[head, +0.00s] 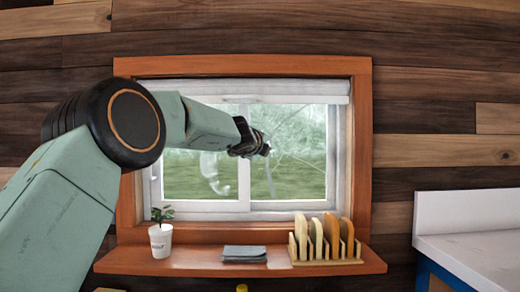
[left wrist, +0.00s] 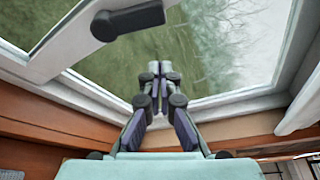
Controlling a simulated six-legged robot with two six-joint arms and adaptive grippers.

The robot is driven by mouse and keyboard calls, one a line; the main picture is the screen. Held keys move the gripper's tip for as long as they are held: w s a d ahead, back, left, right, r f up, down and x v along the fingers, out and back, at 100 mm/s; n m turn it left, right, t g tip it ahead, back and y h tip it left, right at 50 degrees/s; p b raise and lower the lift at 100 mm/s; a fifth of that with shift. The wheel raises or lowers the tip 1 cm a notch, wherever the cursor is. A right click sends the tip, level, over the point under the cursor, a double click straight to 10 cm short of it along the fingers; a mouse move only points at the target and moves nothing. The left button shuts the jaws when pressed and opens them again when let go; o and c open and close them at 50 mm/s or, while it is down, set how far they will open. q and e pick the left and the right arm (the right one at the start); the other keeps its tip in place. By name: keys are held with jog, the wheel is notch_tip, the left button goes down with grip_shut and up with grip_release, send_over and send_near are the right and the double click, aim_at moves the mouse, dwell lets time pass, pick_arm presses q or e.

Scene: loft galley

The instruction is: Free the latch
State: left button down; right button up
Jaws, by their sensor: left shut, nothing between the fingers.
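The window (head: 244,188) has two white-framed panes side by side. A dark, rounded oblong latch handle (left wrist: 128,20) sits on the white middle stile in the left wrist view. In the head view I cannot make the latch out; my left arm and gripper cover part of the stile. My left gripper (head: 267,149) is in front of the right pane, just right of the stile. Its fingers (left wrist: 160,68) are shut together and empty. In the left wrist view they point at the glass, below and right of the latch, apart from it. My right gripper is not in view.
A wooden sill (head: 190,262) juts out below the window. It holds a potted plant (head: 160,240), a folded grey cloth (head: 244,253) and a rack (head: 326,262) of upright boards. A rolled white blind (head: 300,88) hangs above. A counter (head: 470,245) stands at right.

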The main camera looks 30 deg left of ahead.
pick_arm(q)
jog(key=f+b+v, duration=0.1)
jog(key=b+v, duration=0.5)
jog(key=v, duration=0.4)
jog(key=shift+r, duration=0.1)
jog(key=shift+s, duration=0.15)
dwell(0.4)
